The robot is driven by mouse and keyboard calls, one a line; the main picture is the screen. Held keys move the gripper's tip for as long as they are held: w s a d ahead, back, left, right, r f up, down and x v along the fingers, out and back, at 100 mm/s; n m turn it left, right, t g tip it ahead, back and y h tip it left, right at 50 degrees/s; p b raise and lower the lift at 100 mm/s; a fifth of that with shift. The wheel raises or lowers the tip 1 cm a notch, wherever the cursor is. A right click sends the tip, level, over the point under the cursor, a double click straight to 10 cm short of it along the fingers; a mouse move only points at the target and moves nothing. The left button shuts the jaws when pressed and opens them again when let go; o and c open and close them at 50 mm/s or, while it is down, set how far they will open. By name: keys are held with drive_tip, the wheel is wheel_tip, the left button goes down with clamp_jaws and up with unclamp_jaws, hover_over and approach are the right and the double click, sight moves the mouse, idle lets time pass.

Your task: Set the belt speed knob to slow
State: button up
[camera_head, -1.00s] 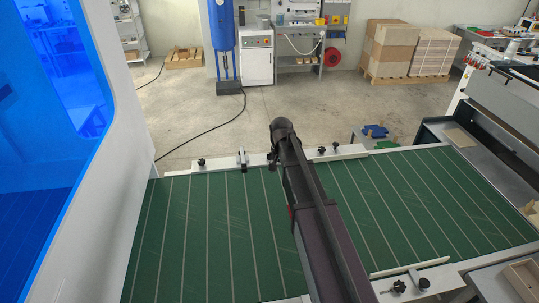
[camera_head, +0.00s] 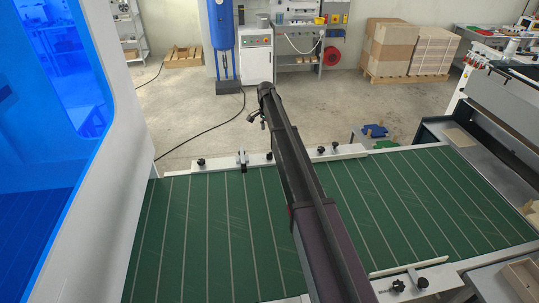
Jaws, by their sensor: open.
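The green conveyor belt (camera_head: 200,230) runs across the lower half of the view. Black knobs sit along its far rail, one at the left (camera_head: 201,161) and one near the middle right (camera_head: 321,149). Two more are on the near side, one of them at the lower right (camera_head: 398,285). I cannot tell which, if any, is the belt speed knob, and no speed marks are readable. My gripper (camera_head: 257,121) is small in the picture, open and empty. It appears above the far rail, against the grey floor, and does not visibly touch anything. My arm hides the middle of the belt.
A white machine housing with a blue window (camera_head: 55,90) stands at the left. A dark machine (camera_head: 490,140) adjoins the belt at the right. The floor between is mostly clear, with a black cable.

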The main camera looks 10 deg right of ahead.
sight(269, 154)
drive_tip(key=shift+w+f, duration=0.15)
idle(0.4)
drive_tip(key=f+b, duration=1.3)
drive_tip(key=shift+s+d+f+b, duration=0.2)
drive_tip(key=shift+s+f+b, duration=0.05)
drive_tip(key=shift+s+b, duration=0.15)
idle(0.4)
clamp_jaws()
drive_tip(key=shift+d, duration=0.25)
drive_tip(key=shift+a, duration=0.2)
